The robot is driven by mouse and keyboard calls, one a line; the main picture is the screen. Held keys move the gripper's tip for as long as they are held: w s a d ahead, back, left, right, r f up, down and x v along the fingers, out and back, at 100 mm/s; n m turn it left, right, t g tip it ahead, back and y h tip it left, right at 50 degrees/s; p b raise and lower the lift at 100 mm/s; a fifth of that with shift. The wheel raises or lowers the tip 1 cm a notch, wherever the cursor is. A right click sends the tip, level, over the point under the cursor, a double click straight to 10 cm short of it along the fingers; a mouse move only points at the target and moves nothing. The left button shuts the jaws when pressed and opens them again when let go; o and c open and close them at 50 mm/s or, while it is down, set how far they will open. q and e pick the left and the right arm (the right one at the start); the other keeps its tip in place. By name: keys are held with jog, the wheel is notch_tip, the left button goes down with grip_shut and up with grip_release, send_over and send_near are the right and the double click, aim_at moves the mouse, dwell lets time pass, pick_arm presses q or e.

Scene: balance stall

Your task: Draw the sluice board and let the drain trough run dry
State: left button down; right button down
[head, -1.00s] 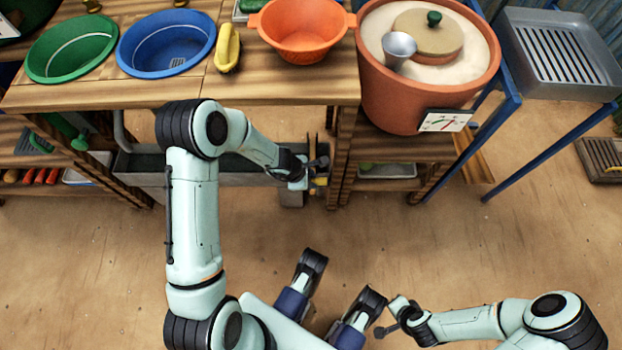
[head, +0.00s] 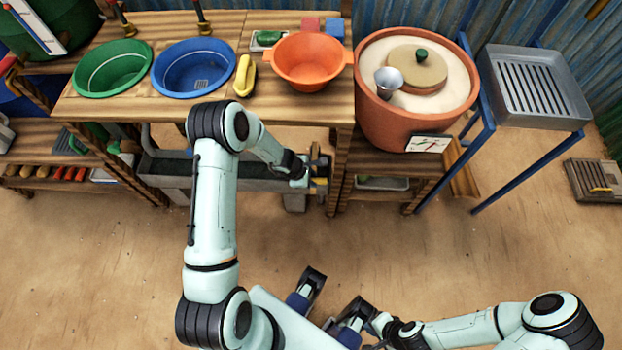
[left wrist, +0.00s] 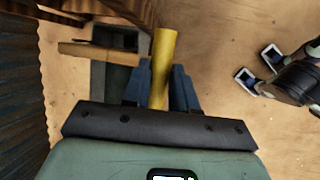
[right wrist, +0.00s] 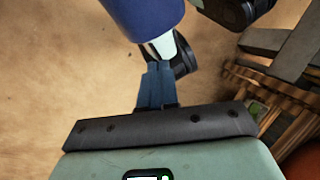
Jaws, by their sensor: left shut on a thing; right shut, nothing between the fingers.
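The grey drain trough (head: 215,184) runs under the wooden bench, with a dark inside; I cannot tell how much water it holds. My left gripper (head: 309,172) is at the trough's right end. It is shut on a yellow handle (left wrist: 163,62), which stands between its fingers in the left wrist view. A wooden piece (left wrist: 85,50) lies across the grey trough end there. The sluice board itself is mostly hidden by my gripper, and I cannot tell whether it is raised. My right gripper (right wrist: 156,88) is shut and empty, low over the floor near my own body.
The bench (head: 130,107) bears a green basin (head: 112,85), a blue basin (head: 194,88), a yellow brush-like thing (head: 244,76) and an orange colander (head: 311,84). A big clay pot (head: 408,128) and a slatted metal tray (head: 555,112) stand right. The floor in front is clear.

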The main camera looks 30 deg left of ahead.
pick_arm(q)
jog(key=shift+w+a, duration=0.1)
jog(key=c, duration=0.9)
grip_release()
jog(key=p+v, duration=0.4)
jog(key=v, duration=0.9)
jog(key=shift+r, duration=0.15)
